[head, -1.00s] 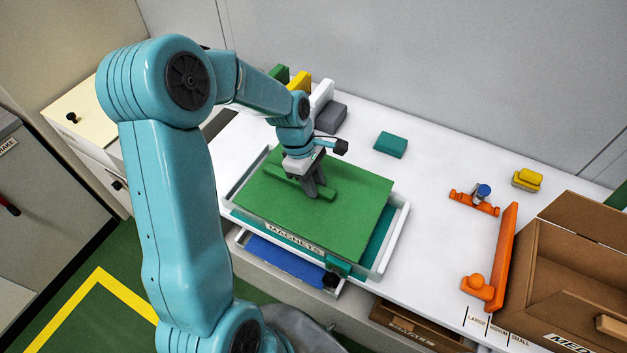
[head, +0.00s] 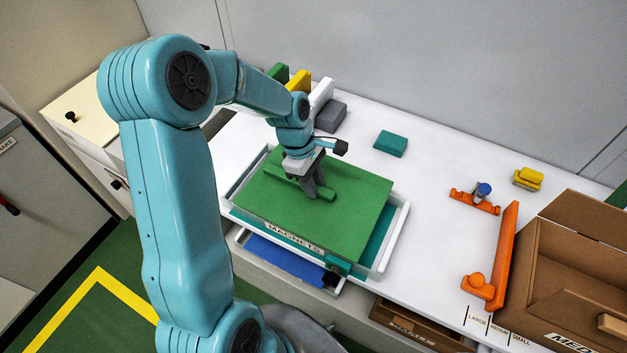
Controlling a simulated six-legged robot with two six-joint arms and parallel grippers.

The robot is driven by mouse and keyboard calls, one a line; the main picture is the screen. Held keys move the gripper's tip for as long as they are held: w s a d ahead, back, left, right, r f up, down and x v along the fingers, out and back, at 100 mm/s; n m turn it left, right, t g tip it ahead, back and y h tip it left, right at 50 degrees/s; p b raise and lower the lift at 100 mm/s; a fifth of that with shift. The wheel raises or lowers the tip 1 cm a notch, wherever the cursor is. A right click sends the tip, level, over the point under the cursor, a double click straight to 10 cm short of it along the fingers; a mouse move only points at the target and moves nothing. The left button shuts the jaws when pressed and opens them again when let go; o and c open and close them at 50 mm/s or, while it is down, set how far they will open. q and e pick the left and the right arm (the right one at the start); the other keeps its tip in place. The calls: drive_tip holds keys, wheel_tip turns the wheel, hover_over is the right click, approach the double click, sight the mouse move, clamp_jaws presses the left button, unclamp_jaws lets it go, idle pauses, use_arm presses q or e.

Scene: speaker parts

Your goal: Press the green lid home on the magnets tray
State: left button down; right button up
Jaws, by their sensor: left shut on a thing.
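The green lid (head: 348,215) is a flat board with a raised bar handle (head: 322,190) across its middle. It lies over the white-rimmed tray (head: 397,240) labelled MAGNETS (head: 293,239), on the white worktop. A teal strip of the tray's inside shows along the lid's right and front edges. I cannot tell how deep the lid sits. My left gripper (head: 312,193) points down and is shut on the lid's bar handle. My right gripper is not in view.
A blue-lined drawer (head: 283,260) juts out below the tray. Orange fixtures (head: 503,255) and an open cardboard box (head: 570,260) are at the right. The worktop between is clear.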

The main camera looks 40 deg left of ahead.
use_arm(q)
drive_tip(key=shift+f, duration=0.25)
drive_tip(key=c, duration=0.8)
unclamp_jaws()
drive_tip(key=v, duration=1.6)
drive_tip(key=shift+r+b, duration=0.15)
drive_tip(key=shift+b, duration=0.15)
drive_tip(key=shift+s, duration=0.1)
